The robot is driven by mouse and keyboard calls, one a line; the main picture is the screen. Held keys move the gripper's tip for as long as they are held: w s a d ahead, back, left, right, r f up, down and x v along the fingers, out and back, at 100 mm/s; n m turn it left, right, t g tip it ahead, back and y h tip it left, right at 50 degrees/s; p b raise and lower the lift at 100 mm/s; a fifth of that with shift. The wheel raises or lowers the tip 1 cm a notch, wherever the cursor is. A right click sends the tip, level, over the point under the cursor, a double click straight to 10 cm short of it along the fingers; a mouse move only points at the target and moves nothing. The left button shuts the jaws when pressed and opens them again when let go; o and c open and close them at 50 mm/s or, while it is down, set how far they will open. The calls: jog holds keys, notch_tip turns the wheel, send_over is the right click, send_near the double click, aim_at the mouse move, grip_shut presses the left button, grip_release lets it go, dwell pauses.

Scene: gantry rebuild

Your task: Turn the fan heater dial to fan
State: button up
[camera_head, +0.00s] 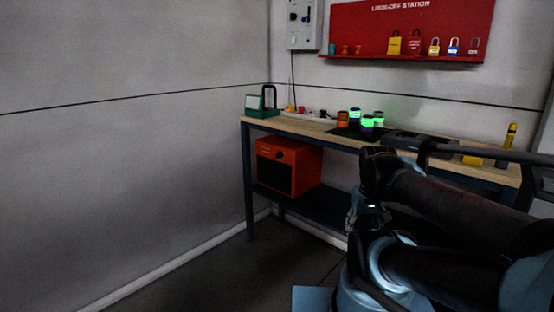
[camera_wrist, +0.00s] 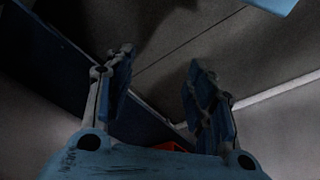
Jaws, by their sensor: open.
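The fan heater (camera_head: 308,168) is an orange-red box with a dark front grille, standing on the lower shelf of the workbench at the left end. A small dark dial (camera_head: 279,155) shows on its front panel above the grille; its setting is too small to read. My gripper (camera_wrist: 160,85) is open and empty in the wrist view, its two fingers apart. In the head view my arm reaches in from the right, and its end is largely hidden behind my own links, right of the heater. A sliver of orange (camera_wrist: 174,147) shows beyond the palm in the wrist view.
The workbench top (camera_head: 305,128) holds a green case (camera_head: 262,112), several banded cylinders and a power strip. A red lock-off board (camera_head: 410,28) and a grey panel (camera_head: 304,25) hang on the wall. The floor (camera_head: 215,270) left of the bench is clear.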

jog(key=w+d+r+h, duration=0.2)
jog(key=w+r, duration=0.4)
jog(key=w, duration=0.3)
jog(key=w+a+r+m+t+h, duration=0.1)
jog(key=w+a+r+h, duration=0.15)
jog(key=w, duration=0.65)
jog(key=w+a+r+m+t+h, duration=0.1)
jog(key=w+a, duration=0.2)
jog(key=w, duration=0.7)
jog(key=w+a+r+t+h, duration=0.2)
jog(key=w+a, duration=0.1)
jog(key=w, duration=0.6)
jog(key=w+a+f+m+t+h, duration=0.1)
jog(key=w+a, duration=0.6)
jog(key=w, duration=0.1)
jog(key=m+t+h, duration=0.2)
jog(key=t, duration=0.6)
send_near(279, 155)
jog(key=x, duration=0.8)
jog(key=shift+w, duration=0.45)
